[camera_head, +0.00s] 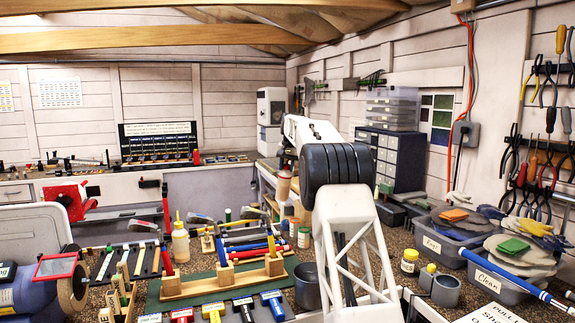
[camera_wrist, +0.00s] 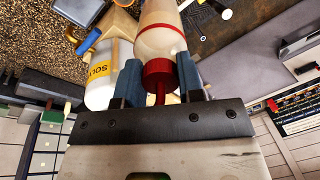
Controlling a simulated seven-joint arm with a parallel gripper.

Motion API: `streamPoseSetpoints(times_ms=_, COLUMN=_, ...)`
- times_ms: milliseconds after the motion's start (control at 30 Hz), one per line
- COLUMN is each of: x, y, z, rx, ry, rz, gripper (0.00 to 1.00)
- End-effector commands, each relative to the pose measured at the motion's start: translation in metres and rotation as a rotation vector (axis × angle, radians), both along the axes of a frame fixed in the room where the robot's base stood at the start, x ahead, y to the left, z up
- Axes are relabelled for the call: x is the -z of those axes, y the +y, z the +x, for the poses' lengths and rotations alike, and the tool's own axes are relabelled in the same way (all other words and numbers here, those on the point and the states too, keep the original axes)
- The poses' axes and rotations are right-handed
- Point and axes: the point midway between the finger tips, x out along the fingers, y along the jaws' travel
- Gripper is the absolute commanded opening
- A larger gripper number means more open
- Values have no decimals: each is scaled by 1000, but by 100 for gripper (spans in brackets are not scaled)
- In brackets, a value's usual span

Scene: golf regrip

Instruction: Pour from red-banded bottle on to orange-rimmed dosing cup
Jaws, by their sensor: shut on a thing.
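The red-banded bottle (camera_wrist: 160,45) is in the wrist view, pale and translucent with a red band around its body and a red cap. My gripper (camera_wrist: 158,68) is shut on it near the cap end, one blue-grey finger on each side. In the head view my own arm hides the gripper. A pale bottle (camera_head: 283,184) shows just left of my arm there; I cannot tell if it is the held one. I cannot make out the orange-rimmed dosing cup in either view.
A white bottle with a yellow label (camera_wrist: 100,72) lies close beside the held one in the wrist view. In the head view, a squeeze bottle (camera_head: 180,244), a wooden club rack (camera_head: 215,284), a grey cup (camera_head: 307,287) and grey bins (camera_head: 497,289) crowd the bench.

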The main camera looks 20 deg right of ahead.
Motion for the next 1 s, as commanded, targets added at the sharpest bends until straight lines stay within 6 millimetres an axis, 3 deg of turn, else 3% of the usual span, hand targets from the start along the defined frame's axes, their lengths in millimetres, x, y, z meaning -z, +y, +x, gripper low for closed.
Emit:
streamPoseSetpoints(times_ms=567, x=19, y=4, z=7, rx=4, ry=-294, rz=170, gripper=0)
streamPoseSetpoints(times_ms=1000, x=41, y=5, z=9, rx=-1, ry=-362, rz=210, gripper=0)
